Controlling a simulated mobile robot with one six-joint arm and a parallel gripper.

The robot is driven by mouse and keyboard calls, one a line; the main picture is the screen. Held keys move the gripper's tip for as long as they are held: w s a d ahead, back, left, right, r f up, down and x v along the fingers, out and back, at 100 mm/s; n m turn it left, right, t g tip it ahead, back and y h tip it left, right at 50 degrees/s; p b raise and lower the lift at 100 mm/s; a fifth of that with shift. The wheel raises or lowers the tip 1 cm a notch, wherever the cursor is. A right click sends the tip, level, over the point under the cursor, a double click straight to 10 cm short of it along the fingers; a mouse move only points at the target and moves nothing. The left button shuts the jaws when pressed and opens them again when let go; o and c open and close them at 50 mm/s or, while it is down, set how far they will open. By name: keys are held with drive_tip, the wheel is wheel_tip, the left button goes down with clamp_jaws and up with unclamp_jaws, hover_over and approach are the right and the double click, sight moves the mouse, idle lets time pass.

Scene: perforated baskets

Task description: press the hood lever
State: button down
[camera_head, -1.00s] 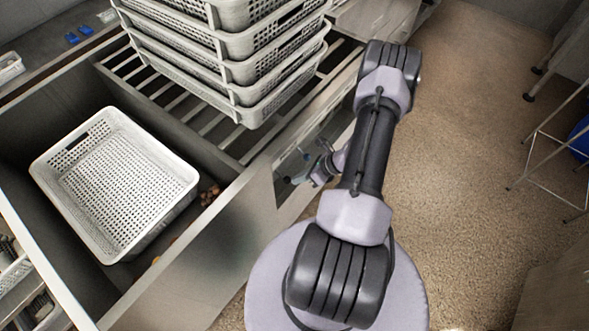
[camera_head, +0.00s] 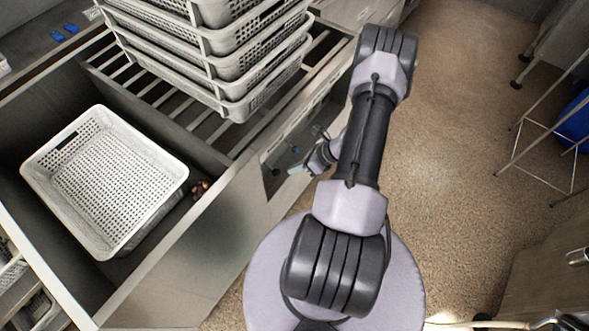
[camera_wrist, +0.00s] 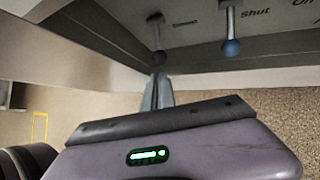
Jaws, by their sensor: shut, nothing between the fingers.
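Two levers hang on the machine's side panel in the wrist view. One has a dark knob (camera_wrist: 158,58); the other has a blue knob (camera_wrist: 231,47) and a "Shut" label beside it. I cannot tell from the labels which is the hood lever. My gripper (camera_wrist: 158,77) is shut and empty, its tips just below the dark knob; I cannot tell whether they touch. In the head view my gripper (camera_head: 297,170) is small beside the panel, with the blue knob (camera_head: 295,149) close to it.
A white perforated basket (camera_head: 118,180) sits in the open basin at left. Stacked baskets (camera_head: 235,75) stand on the slatted rack (camera_head: 180,105). A wire stand (camera_head: 530,150) is at right. Bare floor (camera_head: 460,190) lies to the right of my arm.

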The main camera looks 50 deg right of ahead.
drive_tip(key=s+d+r+p, duration=0.2)
drive_tip(key=s+d+r, duration=0.1)
drive_tip(key=s, duration=0.6)
drive_tip(key=shift+s+d+r+p, duration=0.25)
drive_tip(key=shift+d+p, duration=0.15)
drive_tip(key=shift+d, duration=0.25)
